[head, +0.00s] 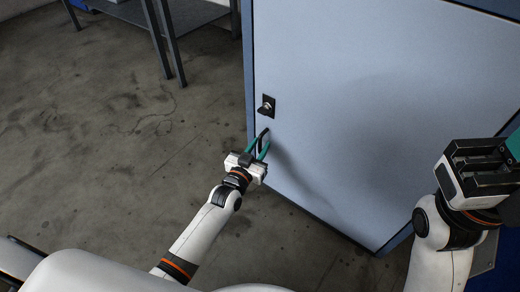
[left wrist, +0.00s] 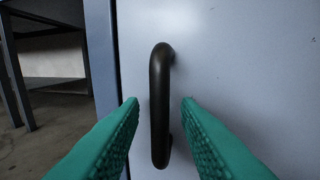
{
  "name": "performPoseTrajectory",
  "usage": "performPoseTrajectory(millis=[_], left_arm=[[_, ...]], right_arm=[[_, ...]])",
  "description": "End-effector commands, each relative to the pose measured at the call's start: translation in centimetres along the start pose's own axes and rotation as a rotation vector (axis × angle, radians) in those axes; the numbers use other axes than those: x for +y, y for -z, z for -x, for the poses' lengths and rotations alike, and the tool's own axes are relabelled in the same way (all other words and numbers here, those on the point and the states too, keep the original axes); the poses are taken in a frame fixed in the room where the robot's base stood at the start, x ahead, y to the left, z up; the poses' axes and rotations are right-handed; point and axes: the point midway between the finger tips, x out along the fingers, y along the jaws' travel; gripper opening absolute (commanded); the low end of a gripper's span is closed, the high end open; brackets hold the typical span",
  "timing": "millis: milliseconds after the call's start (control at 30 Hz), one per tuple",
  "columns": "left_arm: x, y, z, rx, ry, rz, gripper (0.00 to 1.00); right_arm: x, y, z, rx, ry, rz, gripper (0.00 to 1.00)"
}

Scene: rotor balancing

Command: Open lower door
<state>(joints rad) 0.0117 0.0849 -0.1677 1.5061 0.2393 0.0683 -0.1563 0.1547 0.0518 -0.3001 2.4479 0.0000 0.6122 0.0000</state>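The lower door (head: 370,110) is a large light blue-grey panel, and it looks shut. A black latch (head: 266,106) sits near its left edge. Below the latch is a dark, upright bar handle (left wrist: 160,105), seen clearly in the left wrist view. My left gripper (head: 262,142) is open at the handle. In the left wrist view its green fingers (left wrist: 160,125) are apart on either side of the handle, with a gap visible on both sides. My right gripper (head: 490,160) is at the right, away from the handle; its fingertips are partly cut off by the frame edge.
A grey metal table (head: 165,30) stands at the back left, beyond the cabinet's left side. The concrete floor (head: 95,120) left of the cabinet and in front of it is clear.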

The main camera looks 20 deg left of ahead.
Motion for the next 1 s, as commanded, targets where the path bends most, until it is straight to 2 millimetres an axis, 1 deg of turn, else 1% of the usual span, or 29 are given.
performPoseTrajectory(millis=[33,133,400,567,600,867,1000], left_arm=[[0.0,0.1,-0.43,-0.001,0.0,0.0,0.29],[0.0,0.01,-0.83,0.0,0.0,0.0,0.29],[0.0,-0.06,-0.91,0.001,0.0,0.0,0.29],[0.0,-0.06,-0.89,0.001,0.0,0.0,0.03],[0.0,-0.06,-0.89,0.0,0.0,0.0,0.0],[0.02,-0.07,-0.8,0.001,-0.001,0.0,0.0],[0.37,-0.17,-0.07,0.003,-0.01,0.0,0.0]], right_arm=[[0.04,-0.1,0.02,-0.008,-0.002,0.001,0.18],[0.05,-0.11,-0.16,-0.011,-0.004,0.002,0.18],[0.05,-0.1,-0.27,-0.011,-0.005,0.002,0.18],[0.06,-0.09,-0.26,-0.011,-0.005,0.002,0.18],[0.06,-0.09,-0.26,-0.011,-0.005,0.002,0.18],[0.06,-0.09,-0.32,-0.011,-0.005,0.001,0.18],[-0.01,-0.2,-0.81,-0.018,-0.002,0.001,0.18]])
